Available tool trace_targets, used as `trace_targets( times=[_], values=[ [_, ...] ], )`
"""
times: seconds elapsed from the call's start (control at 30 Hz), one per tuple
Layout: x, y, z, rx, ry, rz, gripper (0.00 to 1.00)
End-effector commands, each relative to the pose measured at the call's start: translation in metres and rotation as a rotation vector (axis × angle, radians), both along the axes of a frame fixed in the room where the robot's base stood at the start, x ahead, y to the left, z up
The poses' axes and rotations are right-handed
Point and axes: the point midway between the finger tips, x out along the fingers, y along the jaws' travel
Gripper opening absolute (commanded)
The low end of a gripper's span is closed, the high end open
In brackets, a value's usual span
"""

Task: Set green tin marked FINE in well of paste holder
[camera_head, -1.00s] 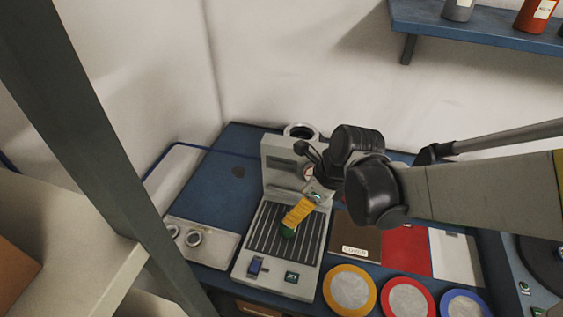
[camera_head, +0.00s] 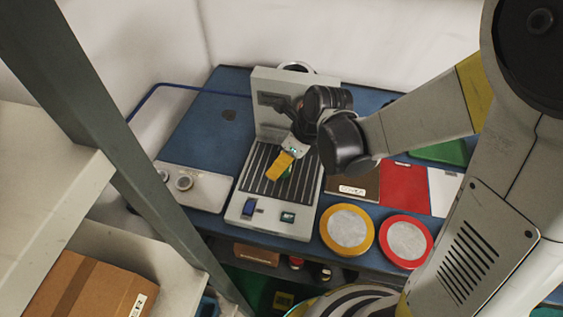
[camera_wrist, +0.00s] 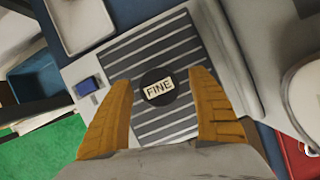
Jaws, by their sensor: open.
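The tin marked FINE (camera_wrist: 158,87) shows in the wrist view as a dark round top with a pale label. It stands on the ribbed plate of a grey machine. In the head view a small bit of the green tin (camera_head: 288,172) shows beside my yellow finger. My gripper (camera_wrist: 161,81) is open, with its yellow fingers on either side of the tin and visible gaps between. It also shows in the head view (camera_head: 280,168), over the ribbed plate. A grey plate (camera_head: 208,187) with two round ring-like fittings lies left of the machine; I cannot tell whether it is the paste holder.
The grey machine (camera_head: 268,220) has a tall back and a blue switch at its front. Yellow-rimmed (camera_head: 347,251) and red-rimmed (camera_head: 428,241) discs lie right of it. A dark post (camera_head: 130,165) stands at left.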

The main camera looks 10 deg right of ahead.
Motion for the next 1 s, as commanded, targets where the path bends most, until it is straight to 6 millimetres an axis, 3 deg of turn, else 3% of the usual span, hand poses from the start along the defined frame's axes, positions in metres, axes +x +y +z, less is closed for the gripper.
trace_targets(
  times=[0.1, 0.3, 0.67, 0.77, 1.0],
  values=[
    [0.0, 0.0, 0.002, 0.0, 0.0, 0.0, 0.67],
    [0.0, 0.0, 0.002, 0.0, 0.0, 0.0, 0.07],
    [0.0, 0.0, 0.003, 0.0, 0.0, 0.0, 0.03],
    [0.0, 0.0, 0.015, 0.0, 0.0, 0.0, 0.03],
    [0.0, 0.0, 0.067, 0.0, 0.0, 0.0, 0.03]
  ],
)
